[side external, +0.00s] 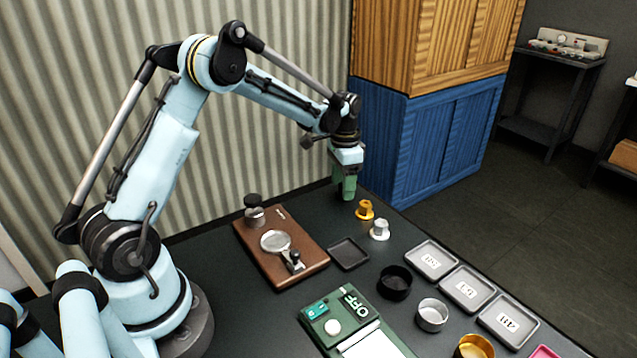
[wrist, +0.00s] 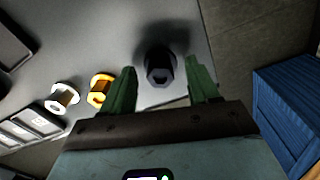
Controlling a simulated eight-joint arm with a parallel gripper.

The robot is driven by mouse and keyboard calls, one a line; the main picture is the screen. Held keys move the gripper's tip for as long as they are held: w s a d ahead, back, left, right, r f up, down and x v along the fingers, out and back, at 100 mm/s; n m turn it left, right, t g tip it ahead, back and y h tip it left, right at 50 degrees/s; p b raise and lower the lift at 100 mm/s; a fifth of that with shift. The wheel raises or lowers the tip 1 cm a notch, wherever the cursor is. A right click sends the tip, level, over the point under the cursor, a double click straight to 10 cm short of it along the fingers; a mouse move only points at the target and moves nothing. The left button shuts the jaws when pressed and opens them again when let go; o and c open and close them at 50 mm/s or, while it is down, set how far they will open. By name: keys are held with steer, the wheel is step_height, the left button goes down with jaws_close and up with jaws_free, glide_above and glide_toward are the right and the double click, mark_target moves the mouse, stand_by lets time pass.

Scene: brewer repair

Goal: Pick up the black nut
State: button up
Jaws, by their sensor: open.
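The black nut (wrist: 160,68) shows in the wrist view, standing on the dark table between and just beyond the two green fingers of my gripper (wrist: 160,88). The fingers are apart, and I see a gap between the nut and each of them. In the side external view my gripper (side external: 346,188) points down near the far edge of the table. The nut is hidden there behind the fingers.
A gold nut (side external: 365,210) and a silver nut (side external: 380,230) stand close by; both also show left of the gripper in the wrist view. A small dark tray (side external: 348,254), a brown board (side external: 272,262) and a black ring (side external: 395,283) lie nearer. A blue cabinet (side external: 420,145) stands beyond the table.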

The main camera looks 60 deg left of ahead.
jaws_close()
stand_by(0.3)
steer(key=shift+r, duration=0.1)
